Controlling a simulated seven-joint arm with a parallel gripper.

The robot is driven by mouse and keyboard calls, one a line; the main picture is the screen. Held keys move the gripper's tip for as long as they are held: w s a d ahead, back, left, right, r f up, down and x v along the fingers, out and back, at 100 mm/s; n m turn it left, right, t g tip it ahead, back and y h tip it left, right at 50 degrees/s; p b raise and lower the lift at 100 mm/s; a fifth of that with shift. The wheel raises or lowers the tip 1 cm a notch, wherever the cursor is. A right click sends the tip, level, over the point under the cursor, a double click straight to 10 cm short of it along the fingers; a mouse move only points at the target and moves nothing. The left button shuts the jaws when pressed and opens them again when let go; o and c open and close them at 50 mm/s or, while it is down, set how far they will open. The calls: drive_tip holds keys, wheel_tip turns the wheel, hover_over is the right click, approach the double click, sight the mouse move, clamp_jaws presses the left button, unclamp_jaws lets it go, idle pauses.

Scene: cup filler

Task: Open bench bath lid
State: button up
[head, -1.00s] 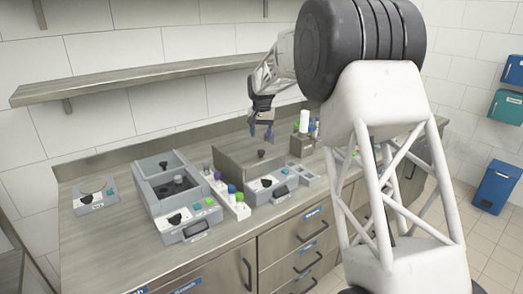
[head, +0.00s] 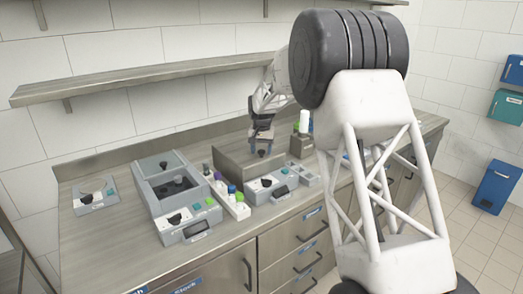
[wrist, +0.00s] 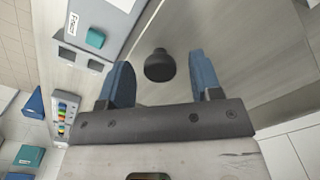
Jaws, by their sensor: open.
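The bench bath is a grey unit with a front control panel (head: 271,183), right of the middle of the bench in the head view. A black knob (head: 262,153) stands on its metallic lid surface; the knob also shows in the wrist view (wrist: 160,66). My gripper (head: 261,146) is open above the knob, pointing down. In the wrist view its two blue fingers (wrist: 160,72) lie left and right of the knob, with a gap on each side. The lid's full outline is hard to make out in the head view.
A larger grey tank unit (head: 160,190) stands to the left, with a tube rack (head: 238,209) between. A small grey device (head: 95,195) is at far left. A grey block with bottles (head: 301,147) stands right of the bath. A shelf (head: 150,77) runs along the wall.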

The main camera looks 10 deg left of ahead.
clamp_jaws()
drive_tip(key=w+a, duration=0.8)
drive_tip(key=shift+w+a, duration=0.25)
drive_tip(key=shift+w, duration=0.05)
idle(0.3)
unclamp_jaws()
drive_tip(key=shift+r, duration=0.15)
wheel_tip(320, 180, up, 8)
drive_tip(key=shift+f, duration=0.2)
idle(0.6)
drive_tip(key=shift+d, duration=0.1)
